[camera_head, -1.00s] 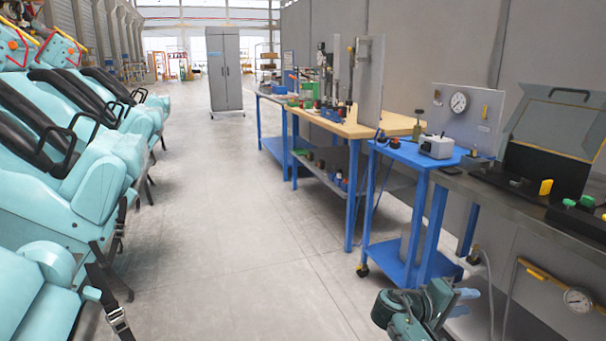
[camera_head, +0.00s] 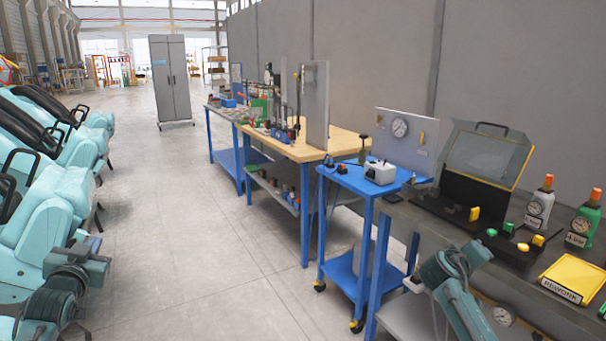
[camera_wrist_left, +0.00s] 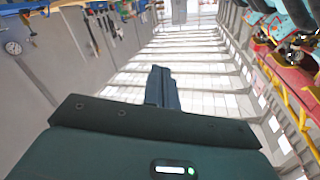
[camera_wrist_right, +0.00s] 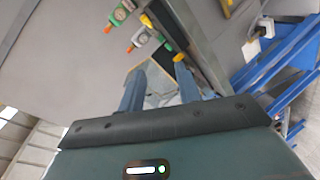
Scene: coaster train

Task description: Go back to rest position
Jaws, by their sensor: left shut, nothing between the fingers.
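My left gripper (camera_head: 92,245) shows at the lower left of the head view, raised in front of the light-blue coaster seats. In the left wrist view its two fingers (camera_wrist_left: 163,88) are together with nothing between them. My right arm stands in front of the dark workbench at the lower right of the head view; its fingertips are hard to make out there. In the right wrist view the right gripper (camera_wrist_right: 158,88) has its two fingers apart, with nothing seen held between them.
Light-blue coaster seats (camera_head: 62,205) line the left. On the right stand a blue cart (camera_head: 345,188), a wooden-topped table (camera_head: 300,148) and a dark workbench (camera_head: 400,215) with gauges and a yellow rework tray (camera_head: 575,278). The aisle floor (camera_head: 190,230) between is clear. A grey cabinet (camera_head: 170,80) stands far back.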

